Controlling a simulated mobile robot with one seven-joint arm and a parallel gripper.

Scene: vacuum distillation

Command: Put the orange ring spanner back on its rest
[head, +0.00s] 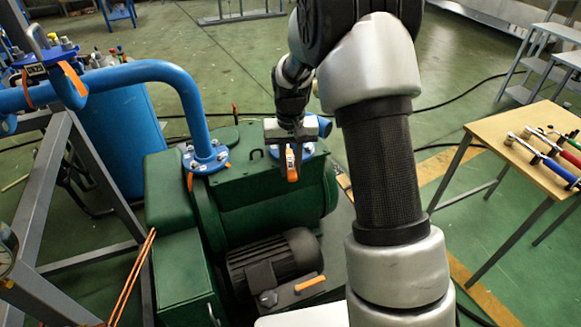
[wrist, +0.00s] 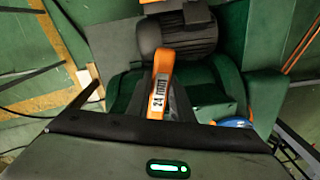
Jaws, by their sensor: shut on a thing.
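The orange ring spanner (wrist: 160,85), with a "24" label on its handle, is held in my gripper (head: 291,148). In the head view the spanner's orange handle (head: 292,166) hangs below the jaws, above the green pump (head: 250,185). The wrist view shows the handle rising between the dark fingers toward the motor; its ring end is hidden or too small to tell. I cannot tell for certain which thing is its rest. A wooden table (head: 490,128) at the right carries several tools with coloured handles (head: 556,166).
A dark motor (head: 272,262) and a grey plate with an orange handle (head: 308,284) stand in front of the pump. A blue pipe (head: 150,72) and grey frame (head: 98,175) are at the left.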

